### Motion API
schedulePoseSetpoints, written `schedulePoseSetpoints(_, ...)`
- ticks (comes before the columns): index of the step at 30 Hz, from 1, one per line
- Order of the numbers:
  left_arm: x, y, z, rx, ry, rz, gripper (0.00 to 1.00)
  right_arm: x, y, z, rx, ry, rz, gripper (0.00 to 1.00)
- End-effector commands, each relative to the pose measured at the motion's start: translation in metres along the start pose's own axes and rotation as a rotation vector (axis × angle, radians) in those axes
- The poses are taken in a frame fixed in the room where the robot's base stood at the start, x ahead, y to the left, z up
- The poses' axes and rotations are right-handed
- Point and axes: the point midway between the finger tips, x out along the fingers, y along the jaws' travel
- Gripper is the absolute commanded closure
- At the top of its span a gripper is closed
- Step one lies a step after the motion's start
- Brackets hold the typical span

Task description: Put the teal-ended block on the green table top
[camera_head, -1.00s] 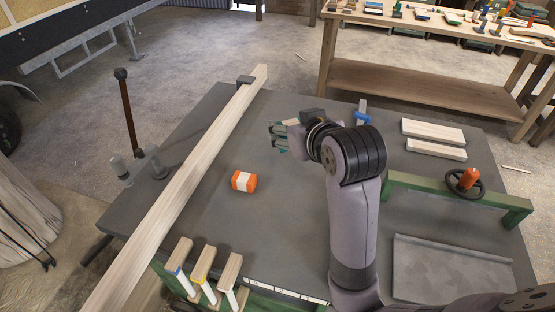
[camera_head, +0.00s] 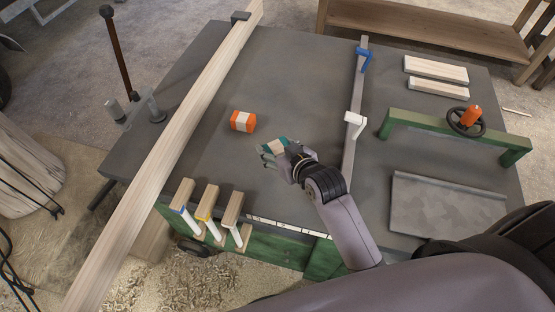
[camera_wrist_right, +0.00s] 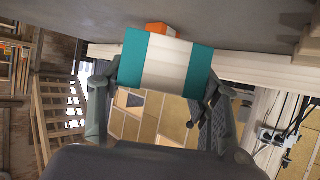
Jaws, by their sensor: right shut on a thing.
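The teal-ended block (camera_head: 275,145), with a white middle, is held in my right gripper (camera_head: 272,151). In the right wrist view the block (camera_wrist_right: 163,62) lies crosswise between the two fingers, teal at both ends. The gripper is shut on it over the middle of the table. The table top (camera_head: 300,80) looks dark grey, with a green frame below its front edge. I cannot tell whether the block touches the surface. My left gripper is not in view.
An orange-ended block (camera_head: 242,121) lies just beyond the gripper. A long wooden beam (camera_head: 190,130) crosses the table's left side. Several wood-topped tools (camera_head: 206,202) line the front edge. A metal rail (camera_head: 356,90), green bar (camera_head: 440,127) and grey plate (camera_head: 445,205) stand to the right.

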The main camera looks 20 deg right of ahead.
Motion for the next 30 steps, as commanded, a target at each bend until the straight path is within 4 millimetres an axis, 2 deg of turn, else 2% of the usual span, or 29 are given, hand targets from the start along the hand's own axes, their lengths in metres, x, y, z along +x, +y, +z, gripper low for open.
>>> schedulePoseSetpoints(3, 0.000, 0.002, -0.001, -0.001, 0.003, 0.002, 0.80, 0.010, 0.000, 0.019, 0.001, -0.002, 0.000, 0.70)
schedulePoseSetpoints(8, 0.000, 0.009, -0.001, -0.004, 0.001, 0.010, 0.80, 0.017, 0.000, 0.030, 0.000, 0.001, 0.000, 0.70)
schedulePoseSetpoints(15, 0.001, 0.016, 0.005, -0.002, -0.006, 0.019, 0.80, 0.032, 0.000, 0.058, 0.000, 0.000, 0.001, 0.70)
schedulePoseSetpoints(29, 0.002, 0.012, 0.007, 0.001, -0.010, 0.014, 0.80, 0.036, 0.000, 0.065, 0.000, 0.002, 0.001, 0.70)
schedulePoseSetpoints(30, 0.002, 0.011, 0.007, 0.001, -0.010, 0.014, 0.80, 0.036, 0.000, 0.064, 0.000, 0.002, 0.001, 0.40)
